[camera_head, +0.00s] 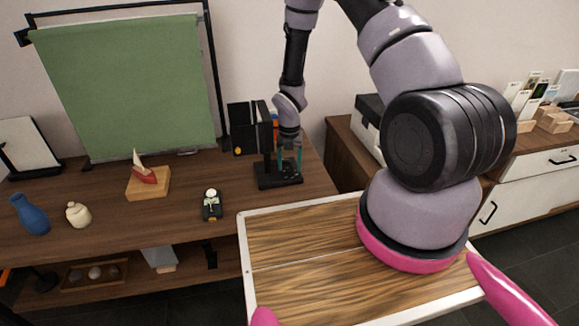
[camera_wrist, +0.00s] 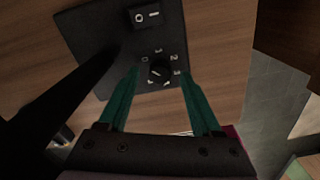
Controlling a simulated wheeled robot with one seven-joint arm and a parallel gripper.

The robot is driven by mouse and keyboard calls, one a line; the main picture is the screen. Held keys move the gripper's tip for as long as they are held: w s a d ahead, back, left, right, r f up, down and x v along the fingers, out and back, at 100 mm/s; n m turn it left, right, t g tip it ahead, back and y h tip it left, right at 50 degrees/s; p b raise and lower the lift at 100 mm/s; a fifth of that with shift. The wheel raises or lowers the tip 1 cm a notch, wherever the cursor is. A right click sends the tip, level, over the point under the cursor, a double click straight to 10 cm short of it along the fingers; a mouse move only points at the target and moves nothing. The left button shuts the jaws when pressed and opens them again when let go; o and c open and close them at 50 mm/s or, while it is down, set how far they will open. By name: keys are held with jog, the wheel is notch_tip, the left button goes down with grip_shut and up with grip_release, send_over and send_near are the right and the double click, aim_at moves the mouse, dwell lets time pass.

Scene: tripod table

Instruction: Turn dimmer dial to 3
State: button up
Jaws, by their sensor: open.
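The dimmer dial (camera_wrist: 160,71) is a small black knob on a black control panel (camera_wrist: 105,25), with white numerals around it. The numerals are small and the dial's exact setting is hard to read. A rocker switch (camera_wrist: 147,16) sits on the same panel. My gripper (camera_wrist: 159,75) is open, with one teal finger on each side of the dial; whether they touch it I cannot tell. In the head view my gripper (camera_head: 290,165) points down at the black base (camera_head: 268,181) on the table, and the dial is not clear there.
A dark post (camera_wrist: 75,85) rises beside the fingers. On the wooden table (camera_head: 110,215) stand a toy boat on a block (camera_head: 148,184), a small dark device (camera_head: 212,208), a cream jar (camera_head: 78,215) and a blue vase (camera_head: 31,215). A green screen (camera_head: 130,85) stands behind.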

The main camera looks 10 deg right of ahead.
jog(key=shift+f, duration=0.55)
grip_shut()
